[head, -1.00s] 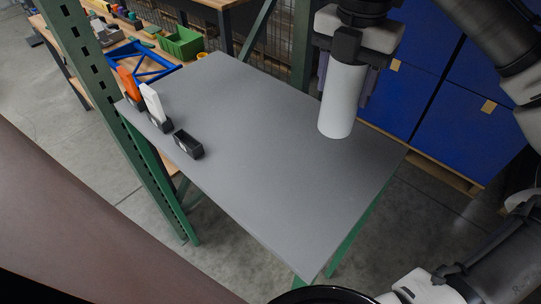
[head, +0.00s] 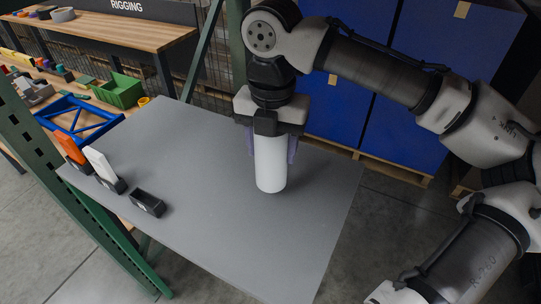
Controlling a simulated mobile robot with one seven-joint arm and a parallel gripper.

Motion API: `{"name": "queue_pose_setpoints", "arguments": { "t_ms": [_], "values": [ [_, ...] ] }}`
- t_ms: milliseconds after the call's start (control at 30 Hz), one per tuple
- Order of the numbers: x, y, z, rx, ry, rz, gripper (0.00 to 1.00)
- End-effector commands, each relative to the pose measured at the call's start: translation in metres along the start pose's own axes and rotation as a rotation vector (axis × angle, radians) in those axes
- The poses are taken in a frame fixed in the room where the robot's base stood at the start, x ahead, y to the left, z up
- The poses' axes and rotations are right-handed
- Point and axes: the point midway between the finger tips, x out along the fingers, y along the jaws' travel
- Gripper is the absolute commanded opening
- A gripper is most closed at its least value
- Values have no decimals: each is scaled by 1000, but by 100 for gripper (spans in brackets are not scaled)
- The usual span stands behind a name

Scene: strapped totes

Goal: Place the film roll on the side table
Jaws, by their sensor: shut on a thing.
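The film roll (head: 270,165) is a white upright cylinder in the head view. My gripper (head: 271,145) points down and is shut on its upper part, with a finger on each side. The roll is over the grey side table (head: 215,225), right of the table's middle. Its lower end is at or just above the tabletop; I cannot tell whether it touches.
On the table's left stand an orange item (head: 71,148) and a white item (head: 101,163) in black holders, beside an empty black holder (head: 147,203). A workbench with a green bin (head: 119,90) and blue frame (head: 77,118) is behind. Blue cabinets (head: 420,130) stand behind right. The table's front is clear.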

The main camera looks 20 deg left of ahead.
Motion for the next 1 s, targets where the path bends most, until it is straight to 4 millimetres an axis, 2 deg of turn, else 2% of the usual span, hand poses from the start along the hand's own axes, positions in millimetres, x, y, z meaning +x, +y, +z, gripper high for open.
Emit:
{"name": "queue_pose_setpoints", "arguments": {
  "t_ms": [100,200,600,633,700,767,1000],
  "values": [
    [17,0,0,1,-1,-2,22],
    [25,0,0,1,-1,0,22],
    [31,0,0,0,0,2,22],
    [31,0,0,0,-1,1,59],
    [30,0,0,0,-1,0,68],
    [30,0,0,0,-1,0,76],
    [30,0,0,1,-1,0,77]
  ]
}}
